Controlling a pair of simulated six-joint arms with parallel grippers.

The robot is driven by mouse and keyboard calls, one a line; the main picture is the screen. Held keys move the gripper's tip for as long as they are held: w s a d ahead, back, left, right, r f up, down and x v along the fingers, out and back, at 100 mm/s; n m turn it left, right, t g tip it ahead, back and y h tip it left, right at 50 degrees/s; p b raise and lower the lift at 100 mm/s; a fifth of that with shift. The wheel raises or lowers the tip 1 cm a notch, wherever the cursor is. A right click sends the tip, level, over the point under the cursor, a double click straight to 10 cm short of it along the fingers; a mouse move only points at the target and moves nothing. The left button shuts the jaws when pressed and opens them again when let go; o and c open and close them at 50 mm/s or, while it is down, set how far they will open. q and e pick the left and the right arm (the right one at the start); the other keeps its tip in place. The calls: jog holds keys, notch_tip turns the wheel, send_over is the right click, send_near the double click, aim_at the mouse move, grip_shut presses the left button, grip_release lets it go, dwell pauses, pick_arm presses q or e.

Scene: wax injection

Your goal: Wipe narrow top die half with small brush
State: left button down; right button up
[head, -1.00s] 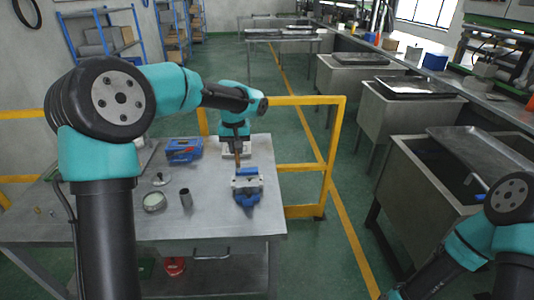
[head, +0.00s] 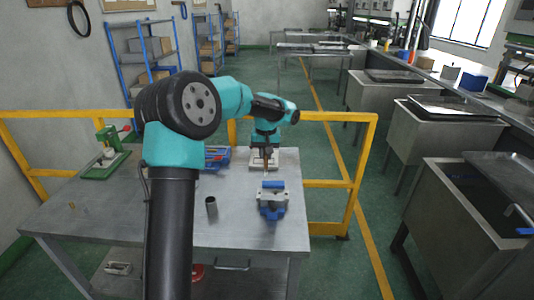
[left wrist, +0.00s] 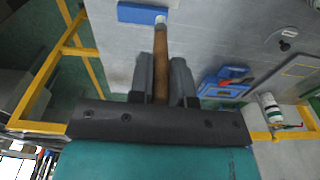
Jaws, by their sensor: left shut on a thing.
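My left gripper (head: 266,153) is shut on the small brush, whose brown wooden handle (left wrist: 161,50) stands out between the fingers in the left wrist view. The brush's pale tip (left wrist: 161,20) shows near the right end of a blue block (left wrist: 141,14); I cannot tell if they touch. In the head view the brush points down just behind the blue-and-grey clamped assembly (head: 271,200), which has a blue bar (head: 272,184) on top. I cannot tell which part is the narrow top die half. My right gripper is out of view.
A dark metal cup (head: 211,206) stands on the table (head: 240,228) left of the assembly. A blue box (head: 215,157) lies behind my left arm. A green-based press (head: 105,157) stands at the far left. A yellow railing (head: 340,117) runs behind and right of the table.

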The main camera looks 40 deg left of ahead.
aim_at(266, 168)
pick_arm(q)
jog(key=shift+f, duration=3.75)
jog(key=shift+w+d, duration=2.1)
jog(key=shift+d, duration=1.25)
jog(key=shift+s+a+f, duration=0.1)
jog(key=shift+s+a, duration=0.6)
jog(key=shift+a, duration=0.4)
jog(key=shift+s+a+r, duration=0.1)
jog(key=shift+s+a, duration=0.55)
jog(key=shift+a, duration=0.4)
jog(key=shift+s+a+f, duration=0.1)
jog(key=shift+s+a, duration=0.6)
jog(key=shift+a, duration=0.4)
jog(key=shift+a+r, duration=0.2)
jog(key=shift+d+r, duration=0.1)
jog(key=shift+r, duration=3.7)
jog(key=shift+f, duration=0.15)
